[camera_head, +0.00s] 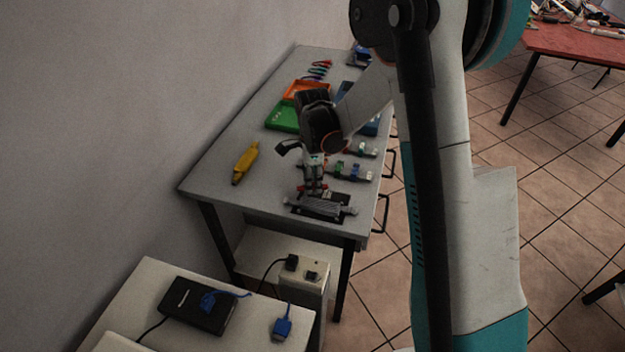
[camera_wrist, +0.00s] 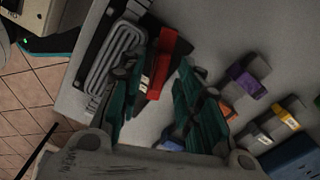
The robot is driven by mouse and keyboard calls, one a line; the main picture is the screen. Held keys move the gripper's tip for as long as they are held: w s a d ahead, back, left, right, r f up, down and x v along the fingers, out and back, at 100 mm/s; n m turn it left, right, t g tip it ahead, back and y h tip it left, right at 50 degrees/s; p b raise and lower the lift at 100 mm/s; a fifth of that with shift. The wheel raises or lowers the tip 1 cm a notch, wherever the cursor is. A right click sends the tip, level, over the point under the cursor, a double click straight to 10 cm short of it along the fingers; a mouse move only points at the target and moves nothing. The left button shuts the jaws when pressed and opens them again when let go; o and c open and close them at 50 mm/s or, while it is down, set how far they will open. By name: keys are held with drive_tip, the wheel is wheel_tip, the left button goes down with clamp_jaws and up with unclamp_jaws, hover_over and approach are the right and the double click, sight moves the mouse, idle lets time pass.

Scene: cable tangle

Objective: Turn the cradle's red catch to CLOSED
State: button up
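The cradle (camera_head: 320,208) is a dark base with a grey ribbed part near the table's front end. It also shows at the upper left of the wrist view (camera_wrist: 112,60). The red catch (camera_wrist: 168,62) is a red bar beside the cradle, with a small white label I cannot read. My gripper (camera_wrist: 158,100) points down at the cradle, with its two teal fingers spread apart. The red catch lies between them, close to the left finger, which hides part of it; I cannot tell whether they touch. In the head view my gripper (camera_head: 314,186) is just above the cradle.
Small clips in purple (camera_wrist: 247,82) and yellow (camera_wrist: 285,115) lie right of my gripper. A yellow tool (camera_head: 245,163), a green tray (camera_head: 283,116) and an orange tray (camera_head: 305,88) are farther along the table. The table (camera_head: 222,178) has clear space around the yellow tool.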

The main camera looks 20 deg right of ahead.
clamp_jaws()
drive_tip(key=shift+n, duration=0.3)
drive_tip(key=n, duration=1.2)
drive_tip(key=shift+n, duration=0.4)
idle(0.5)
unclamp_jaws()
